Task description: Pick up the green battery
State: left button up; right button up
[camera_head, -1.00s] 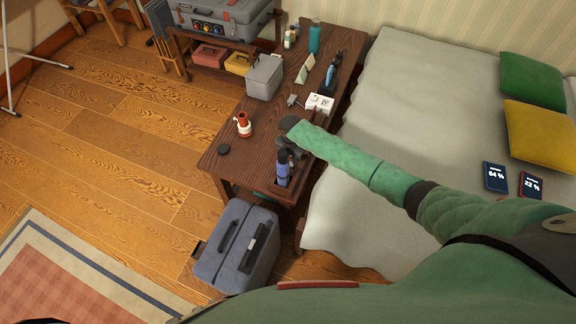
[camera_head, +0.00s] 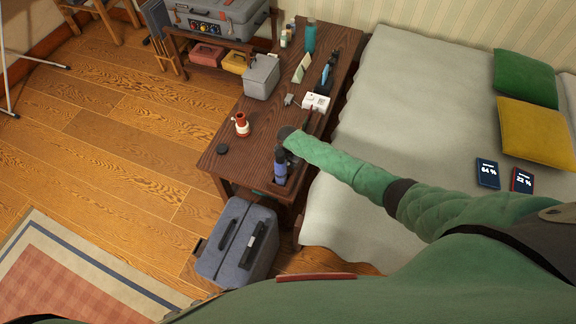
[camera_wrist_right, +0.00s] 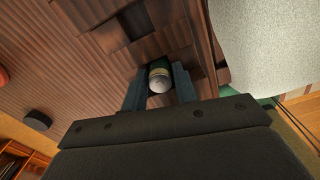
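The green battery (camera_wrist_right: 159,74) shows in the right wrist view as a small dark-green cylinder with a pale, silvery end towards the camera. It is between the two dark fingers of my right gripper (camera_wrist_right: 160,82). The fingers are close along its sides; whether both press on it is not clear. In the head view my right gripper (camera_head: 283,163) points down at the front end of the dark wooden table (camera_head: 222,172), over a recessed compartment. The battery is hidden there by the gripper. My left gripper is not in view.
An orange-and-white object (camera_head: 242,127) and a black disc (camera_head: 222,149) are left of the gripper. A grey box (camera_head: 262,79), a white device (camera_head: 316,103) and bottles stand farther back. The bed (camera_head: 400,90) is on the right, a blue-grey suitcase (camera_head: 238,245) in front.

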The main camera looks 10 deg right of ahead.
grip_shut()
jog(key=shift+r, duration=0.15)
